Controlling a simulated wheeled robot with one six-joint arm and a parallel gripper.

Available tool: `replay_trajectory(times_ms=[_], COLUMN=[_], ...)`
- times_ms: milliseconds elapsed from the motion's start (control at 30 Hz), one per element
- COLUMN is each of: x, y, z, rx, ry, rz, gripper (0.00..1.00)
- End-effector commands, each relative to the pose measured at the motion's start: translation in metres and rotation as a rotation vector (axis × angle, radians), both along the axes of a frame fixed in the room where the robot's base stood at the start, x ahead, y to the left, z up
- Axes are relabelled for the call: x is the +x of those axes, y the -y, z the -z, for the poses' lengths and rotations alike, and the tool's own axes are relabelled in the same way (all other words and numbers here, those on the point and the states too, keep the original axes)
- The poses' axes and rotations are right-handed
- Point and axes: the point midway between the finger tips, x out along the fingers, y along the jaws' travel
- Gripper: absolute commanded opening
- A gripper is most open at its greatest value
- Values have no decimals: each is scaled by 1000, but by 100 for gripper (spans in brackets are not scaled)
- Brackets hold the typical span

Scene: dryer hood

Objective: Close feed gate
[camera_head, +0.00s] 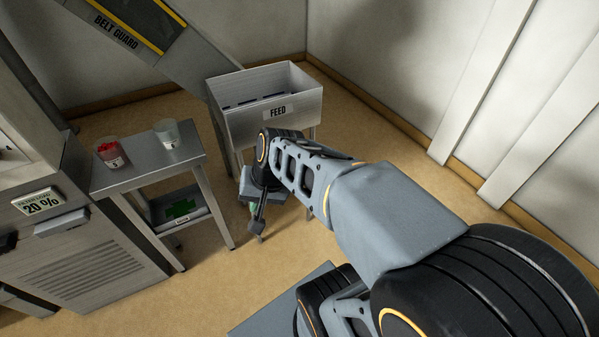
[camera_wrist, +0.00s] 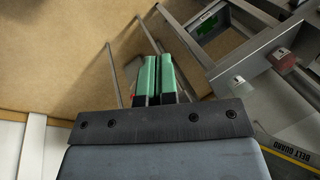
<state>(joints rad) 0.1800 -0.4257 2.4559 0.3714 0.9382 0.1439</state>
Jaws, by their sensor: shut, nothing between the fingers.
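The grey metal feed hopper (camera_head: 300,110), labelled FEED, stands on legs at the end of the sloping belt guard in the head view. I cannot make out a separate feed gate; my arm covers the hopper's lower front. My gripper (camera_head: 254,209) hangs low in front of the hopper's legs, mostly hidden by my wrist. In the wrist view, my gripper (camera_wrist: 158,78) shows two green-padded fingers close together, with nothing between them. Thin metal legs show beyond the fingertips.
A metal side table (camera_head: 135,178) left of my gripper holds a red-filled jar (camera_head: 111,153) and a pale cup (camera_head: 167,132). A box with a green cross (camera_head: 181,209) is on its lower shelf. The belt guard (camera_head: 150,35) slopes behind. Floor at right is clear.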

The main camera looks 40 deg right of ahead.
Motion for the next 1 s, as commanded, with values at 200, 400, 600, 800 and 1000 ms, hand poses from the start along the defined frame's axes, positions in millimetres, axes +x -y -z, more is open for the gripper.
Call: replay_trajectory(times_ms=[200,400,600,800,1000], x=[60,101,103,100,126], y=[49,144,234,275,277], z=[110,163,196,209,214], rx=[629,1182,1581,1758,1779], ry=[-119,-100,-13,44,50], rz=[767,1329,1643,1753,1760], gripper=[0,0,0,0,0])
